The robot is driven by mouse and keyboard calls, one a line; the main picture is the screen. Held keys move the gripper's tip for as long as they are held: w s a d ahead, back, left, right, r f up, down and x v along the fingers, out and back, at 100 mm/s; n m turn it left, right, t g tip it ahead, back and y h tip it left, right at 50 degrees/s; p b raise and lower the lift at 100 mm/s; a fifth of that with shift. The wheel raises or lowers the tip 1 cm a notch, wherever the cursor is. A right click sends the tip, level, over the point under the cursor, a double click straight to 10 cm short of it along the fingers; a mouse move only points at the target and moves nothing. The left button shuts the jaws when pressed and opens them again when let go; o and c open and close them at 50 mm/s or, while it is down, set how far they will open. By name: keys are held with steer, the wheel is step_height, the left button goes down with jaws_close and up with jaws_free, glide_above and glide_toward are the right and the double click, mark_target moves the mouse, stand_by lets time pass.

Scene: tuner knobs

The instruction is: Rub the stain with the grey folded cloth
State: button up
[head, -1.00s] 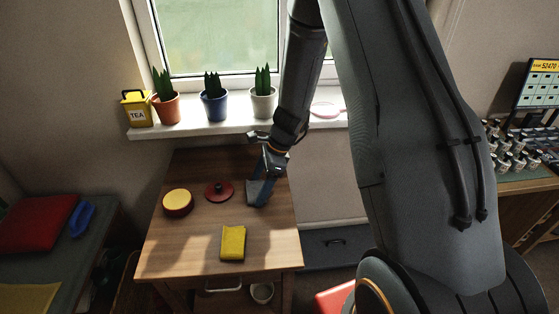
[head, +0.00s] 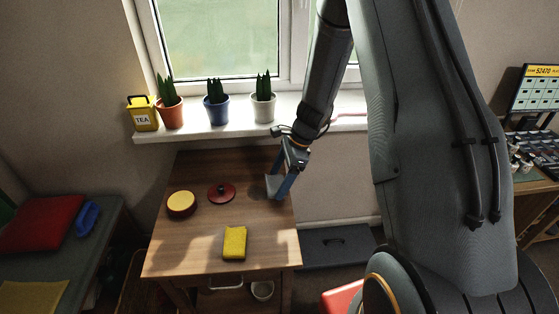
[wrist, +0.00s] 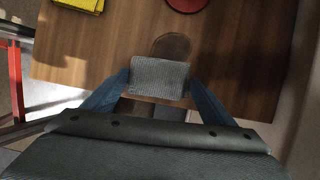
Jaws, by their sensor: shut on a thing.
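The grey folded cloth (wrist: 160,77) is between the two blue fingers of my gripper (wrist: 160,84) in the wrist view. My gripper is shut on it. In the head view the cloth (head: 273,185) shows beside my gripper (head: 280,187), at the right edge of the wooden table. The stain (wrist: 172,46) is a darker brown round patch on the wood in the wrist view, just beyond the cloth. The cloth's far edge meets or overlaps the patch in that view, and any part under the cloth is hidden. I cannot tell whether the cloth touches the wood.
On the table (head: 200,235) are a yellow-topped red round tin (head: 181,204), a red lid with a knob (head: 221,193) and a yellow folded cloth (head: 234,242). Potted plants and a yellow tea tin (head: 143,114) stand on the windowsill behind. The table's front left is clear.

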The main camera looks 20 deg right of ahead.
steer(key=shift+r+p, duration=1.8)
steer(key=shift+r, duration=0.65)
steer(key=shift+w+r+p, duration=0.2)
steer(key=shift+w+p, duration=0.05)
steer(key=shift+p, duration=1.4)
steer(key=shift+w+f+p, duration=0.1)
steer(key=shift+w+p, duration=0.1)
steer(key=shift+p, duration=0.7)
steer(key=shift+f, duration=0.1)
